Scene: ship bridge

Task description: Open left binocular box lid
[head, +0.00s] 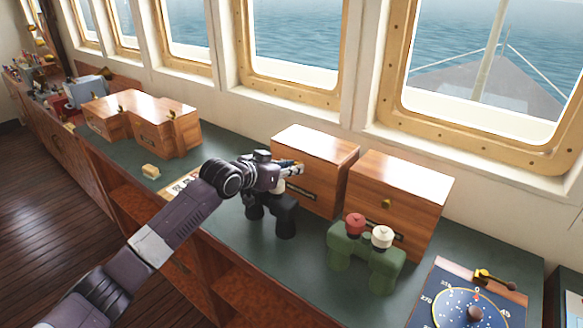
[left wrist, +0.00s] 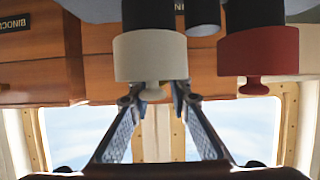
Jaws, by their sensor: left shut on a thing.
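The left binocular box (head: 328,190) is a wooden box against the window wall, with its lid (head: 312,146) down. Black binoculars (head: 285,222) stand under the gripper, in front of the box. A red cap (left wrist: 258,52) hangs beside the white one. My right gripper is not in view.
The right binocular box (head: 405,190), lid down with a brass knob (head: 386,204), stands close beside. Green binoculars (head: 345,247) with red and white caps stand before it. A compass chart board (head: 465,305) lies at right, wooden boxes (head: 150,134) at left.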

